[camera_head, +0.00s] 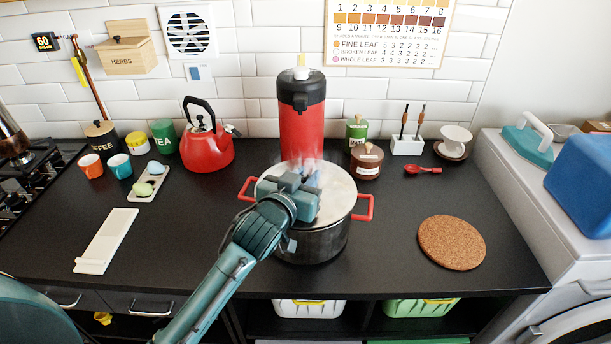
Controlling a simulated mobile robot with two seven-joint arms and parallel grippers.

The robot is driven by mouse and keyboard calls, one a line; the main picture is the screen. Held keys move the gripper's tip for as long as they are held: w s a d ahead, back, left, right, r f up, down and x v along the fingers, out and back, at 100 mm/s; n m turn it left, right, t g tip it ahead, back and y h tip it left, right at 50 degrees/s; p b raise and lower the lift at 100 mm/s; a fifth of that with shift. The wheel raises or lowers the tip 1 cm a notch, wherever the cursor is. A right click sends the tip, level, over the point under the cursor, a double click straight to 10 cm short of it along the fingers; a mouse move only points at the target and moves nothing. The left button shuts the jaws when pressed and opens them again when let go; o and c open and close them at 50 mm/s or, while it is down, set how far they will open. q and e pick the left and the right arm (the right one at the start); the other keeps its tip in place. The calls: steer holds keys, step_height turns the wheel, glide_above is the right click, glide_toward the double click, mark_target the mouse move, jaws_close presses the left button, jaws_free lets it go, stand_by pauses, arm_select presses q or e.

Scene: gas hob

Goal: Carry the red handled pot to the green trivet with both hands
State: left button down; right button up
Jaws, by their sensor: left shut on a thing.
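The dark pot (318,244) with red handles stands on the black counter, upright. Its left handle (246,189) and right handle (364,207) are both free of any gripper. A pale, round lid (342,191) covers its top. My left gripper (314,184) is over the middle of the lid and is shut on it, apparently at the knob, which the gripper hides. A round brown cork mat (451,242) lies bare on the counter to the right of the pot. No green trivet shows. My right gripper is out of view.
A red flask (301,128) stands close behind the pot, and a red kettle (207,148) is back left. A brown jar (367,161) and a red spoon (422,169) lie beyond the pot's right side. The counter between pot and cork mat is clear.

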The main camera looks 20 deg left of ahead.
arm_select(q)
steer(key=shift+r, duration=0.1)
stand_by(0.5)
stand_by(0.3)
steer(key=c, duration=0.7)
jaws_free()
